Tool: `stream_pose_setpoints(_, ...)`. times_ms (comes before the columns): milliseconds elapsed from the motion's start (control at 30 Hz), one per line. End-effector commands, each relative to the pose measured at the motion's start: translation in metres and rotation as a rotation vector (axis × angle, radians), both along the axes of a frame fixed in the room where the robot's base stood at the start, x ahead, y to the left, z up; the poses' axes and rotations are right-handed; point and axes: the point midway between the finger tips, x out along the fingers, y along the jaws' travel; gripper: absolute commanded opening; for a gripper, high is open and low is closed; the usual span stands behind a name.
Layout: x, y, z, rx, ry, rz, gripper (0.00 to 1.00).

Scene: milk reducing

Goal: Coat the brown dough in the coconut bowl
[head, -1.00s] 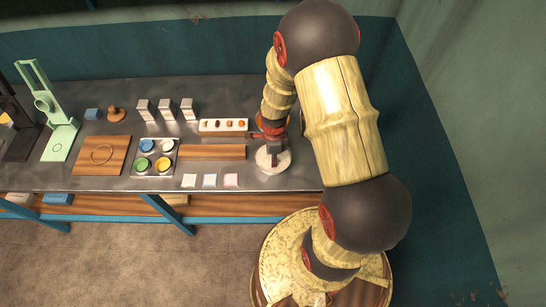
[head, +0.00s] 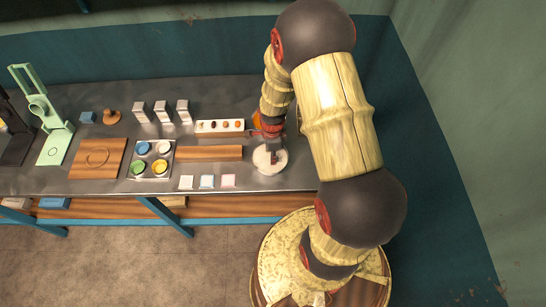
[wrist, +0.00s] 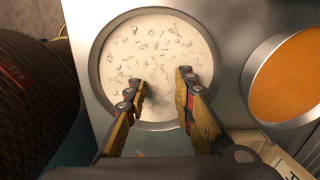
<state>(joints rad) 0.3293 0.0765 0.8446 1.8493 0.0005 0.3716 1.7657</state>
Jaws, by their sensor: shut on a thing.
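The coconut bowl (head: 262,165) is a round grey-rimmed bowl of white, flaky coconut at the right end of the bench. It fills the upper middle of the wrist view (wrist: 150,40). My gripper (head: 271,157) points down into this bowl. In the wrist view its two fingertips (wrist: 160,82) are low over the coconut, a little apart, shut on what I take to be the dough. No brown surface shows between them, and I cannot tell the dough from the white coconut there.
An orange-filled bowl (wrist: 291,82) stands close beside the coconut bowl. A white tray with several small balls (head: 220,127), a wooden board (head: 210,153) and a tray of coloured bowls (head: 152,159) lie to the left. Three small squares (head: 207,182) line the bench's front.

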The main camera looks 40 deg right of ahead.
Motion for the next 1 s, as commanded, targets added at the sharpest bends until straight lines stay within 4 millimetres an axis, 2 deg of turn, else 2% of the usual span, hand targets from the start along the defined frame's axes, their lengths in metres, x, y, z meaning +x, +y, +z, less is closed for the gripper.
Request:
stream_pose_setpoints(633, 0.002, 0.012, 0.000, 0.000, 0.000, 0.000, 0.04)
stream_pose_setpoints(1000, 0.002, 0.012, 0.002, 0.000, 0.000, 0.000, 0.04)
